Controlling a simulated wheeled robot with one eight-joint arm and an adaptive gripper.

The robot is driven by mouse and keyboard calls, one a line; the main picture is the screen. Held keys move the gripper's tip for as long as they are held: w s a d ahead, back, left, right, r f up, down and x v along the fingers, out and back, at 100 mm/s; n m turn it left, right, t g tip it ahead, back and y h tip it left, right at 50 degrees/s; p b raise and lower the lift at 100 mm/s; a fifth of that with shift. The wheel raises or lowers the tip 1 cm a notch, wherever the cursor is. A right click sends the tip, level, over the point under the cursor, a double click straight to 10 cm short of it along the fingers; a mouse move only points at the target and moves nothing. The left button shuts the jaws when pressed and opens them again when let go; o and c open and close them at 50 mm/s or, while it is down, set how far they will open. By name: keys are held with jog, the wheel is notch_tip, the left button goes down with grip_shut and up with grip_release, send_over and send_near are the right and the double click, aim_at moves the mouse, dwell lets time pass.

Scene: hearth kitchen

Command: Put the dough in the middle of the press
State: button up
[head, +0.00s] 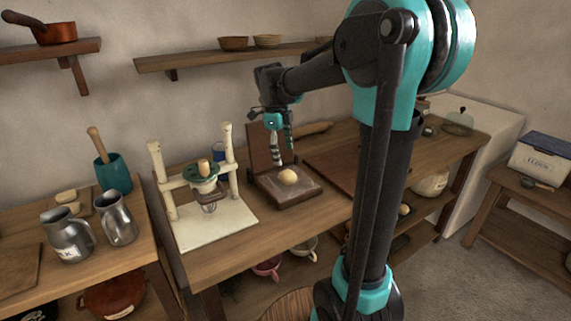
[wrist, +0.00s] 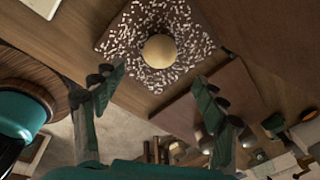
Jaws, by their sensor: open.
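The dough (head: 288,176) is a pale round ball. It rests on the lower plate of the wooden press (head: 301,197), near the plate's middle. The press stands open, with its lid upright at the back. In the wrist view the dough (wrist: 160,51) sits about central on the speckled plate of the press (wrist: 118,40). My gripper (head: 281,156) is open and empty, above and behind the dough in the head view. In the wrist view the two fingers of my gripper (wrist: 155,88) are spread apart, with the dough beyond their tips and clear of them.
A cream stand with two posts (head: 215,222) is left of the press. Metal jugs (head: 70,236) and a teal crock (head: 113,174) stand on the left table.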

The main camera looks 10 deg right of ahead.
jog(key=shift+s+a+r, duration=0.1)
jog(key=shift+a+r, duration=0.1)
jog(key=shift+r, duration=0.95)
